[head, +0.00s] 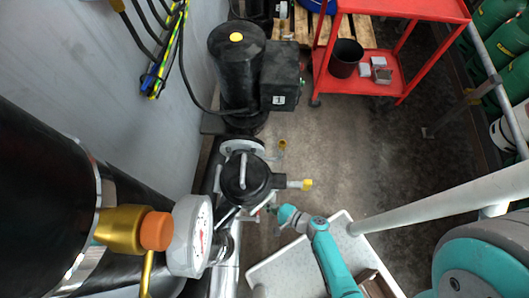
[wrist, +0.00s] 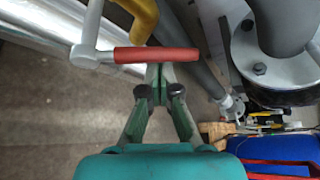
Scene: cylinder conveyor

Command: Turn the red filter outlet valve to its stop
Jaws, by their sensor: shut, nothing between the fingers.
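The red valve handle (wrist: 157,55) shows in the wrist view as a red sleeve on a grey lever, lying level across the upper middle. A yellow part (wrist: 140,18) is just above it. My gripper (wrist: 160,73) is shut and empty, with its fingertips right at the underside of the red sleeve. Whether they touch it I cannot tell. In the head view my gripper (head: 277,209) is by the small pipework below the black filter housing (head: 246,180). The handle cannot be made out clearly there.
A yellow-capped pipe stub (head: 304,185) sticks out beside the filter. A gauge (head: 190,236) and an orange-capped brass valve (head: 139,230) are at the left. A black pump (head: 237,62) stands behind. A red cart (head: 378,88) stands beyond the open floor at the back right.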

